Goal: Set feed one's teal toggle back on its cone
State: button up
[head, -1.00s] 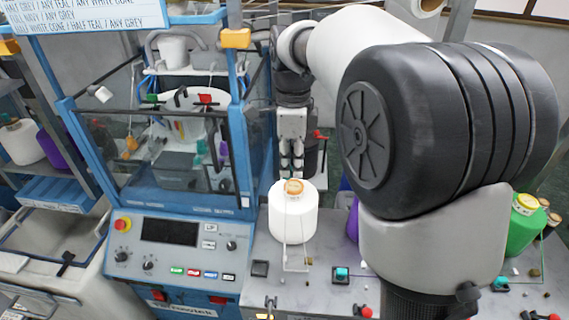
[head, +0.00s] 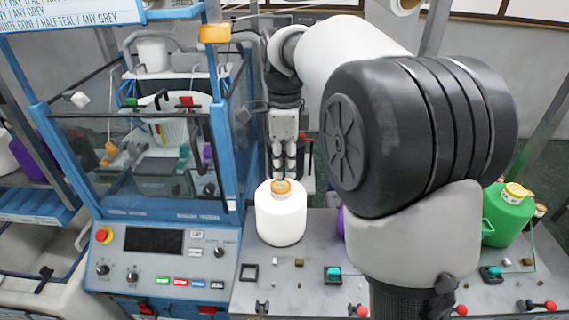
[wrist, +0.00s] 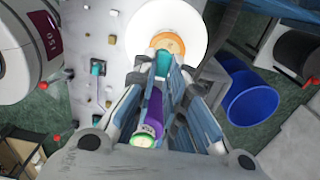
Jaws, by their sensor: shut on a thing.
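A white cone (head: 281,218) with an orange top (head: 281,187) stands on the grey deck, and its top also shows in the wrist view (wrist: 168,44). My gripper (head: 284,170) points down just above and behind that top in the head view. In the wrist view, its fingers (wrist: 163,66) close on a small teal piece (wrist: 162,62), which seems to be the toggle. The fingers cover most of it. I cannot tell whether it touches the cone. On the deck, a dark square mount (head: 248,272) in front of the white cone shows no teal.
Other teal toggles sit on the deck at the middle (head: 333,274) and right (head: 491,272). A green cone (head: 508,215) stands right. A blue-framed machine (head: 222,160) stands close left; a blue bin (wrist: 251,97) is beside the deck.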

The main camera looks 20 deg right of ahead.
jog(key=shift+f+b, duration=0.75)
jog(key=shift+f, duration=0.45)
jog(key=shift+s+f, duration=0.1)
jog(key=shift+f, duration=0.25)
jog(key=shift+c, duration=0.2)
dwell(0.3)
jog(key=o, duration=0.8)
jog(key=shift+r, duration=0.1)
notch_tip(320, 180, up, 12)
jog(key=shift+f, duration=0.1)
